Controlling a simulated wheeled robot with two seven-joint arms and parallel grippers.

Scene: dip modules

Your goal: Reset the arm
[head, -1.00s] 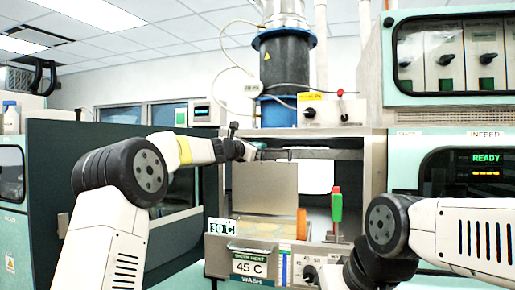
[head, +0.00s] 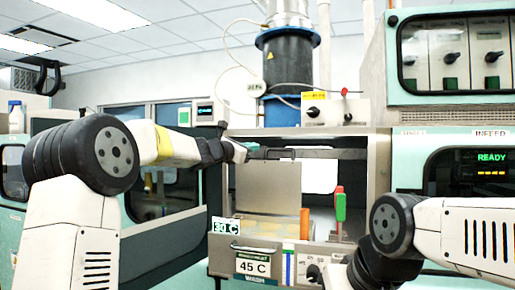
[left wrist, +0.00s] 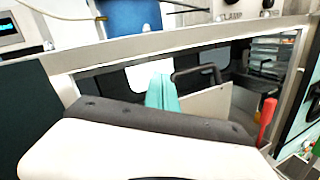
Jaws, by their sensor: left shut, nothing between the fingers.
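My left gripper (head: 252,149) is at the upper front of the wash machine's opening, at the left end of a black bar handle (head: 281,153). Its teal fingers (left wrist: 162,94) are shut and empty, pointing up in the left wrist view beside the same handle (left wrist: 195,74). I cannot tell whether they touch it. My left arm (head: 85,165) is bent, with its elbow at the left. My right arm (head: 400,225) is bent at the lower right; its gripper is out of sight.
A pale upright panel (head: 268,190) stands in the wash opening below the handle. A red-and-green post (head: 340,205) and an orange roller (head: 305,222) stand to its right. A dark machine side (head: 165,225) lies behind the left arm. A teal machine with a READY display (head: 491,157) is at right.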

